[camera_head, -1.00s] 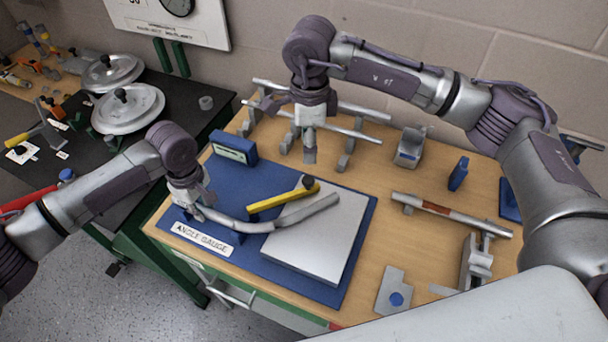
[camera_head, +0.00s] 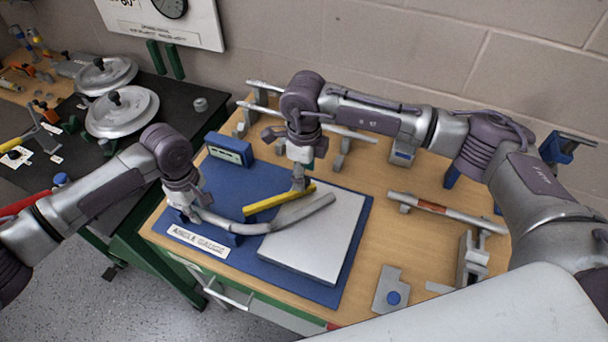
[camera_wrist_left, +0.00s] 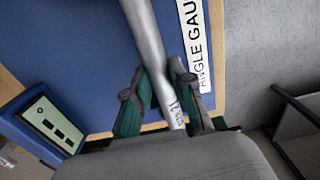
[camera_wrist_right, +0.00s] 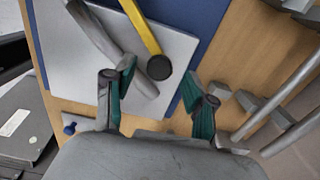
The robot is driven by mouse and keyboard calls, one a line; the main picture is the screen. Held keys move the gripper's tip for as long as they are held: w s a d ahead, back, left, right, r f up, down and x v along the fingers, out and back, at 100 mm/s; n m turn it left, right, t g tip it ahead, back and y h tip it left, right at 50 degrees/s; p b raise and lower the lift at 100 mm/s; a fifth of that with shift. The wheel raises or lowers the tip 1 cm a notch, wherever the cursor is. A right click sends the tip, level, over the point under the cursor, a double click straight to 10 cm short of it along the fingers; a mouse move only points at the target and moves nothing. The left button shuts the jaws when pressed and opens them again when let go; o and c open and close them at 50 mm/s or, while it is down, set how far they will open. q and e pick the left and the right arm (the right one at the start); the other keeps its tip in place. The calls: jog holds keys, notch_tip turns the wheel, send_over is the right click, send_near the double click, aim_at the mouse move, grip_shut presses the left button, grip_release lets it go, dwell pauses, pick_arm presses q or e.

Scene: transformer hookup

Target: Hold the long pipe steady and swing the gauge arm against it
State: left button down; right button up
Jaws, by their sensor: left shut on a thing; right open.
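The long pipe (camera_head: 240,227) is grey and bent, and lies across the blue mat (camera_head: 345,270) onto the light grey plate (camera_head: 335,215). My left gripper (camera_head: 190,208) is shut on its left end; the left wrist view shows the pipe (camera_wrist_left: 150,50) between the fingers (camera_wrist_left: 158,95). The yellow gauge arm (camera_head: 272,202) lies at an angle just behind the pipe. My right gripper (camera_head: 298,185) is over the arm's far end. In the right wrist view its fingers (camera_wrist_right: 158,95) are open, with the gauge arm's dark round knob (camera_wrist_right: 159,67) ahead between them, not gripped.
A blue block with a display (camera_head: 230,148) stands at the mat's back left. Pipes on grey stands (camera_head: 350,133) lie behind my right gripper. A pipe with an orange band (camera_head: 440,210) and a grey bracket (camera_head: 392,292) are at the right. The angle gauge label (camera_head: 198,241) is at the front left.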

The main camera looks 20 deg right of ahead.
jog(key=shift+f, duration=0.8)
grip_shut()
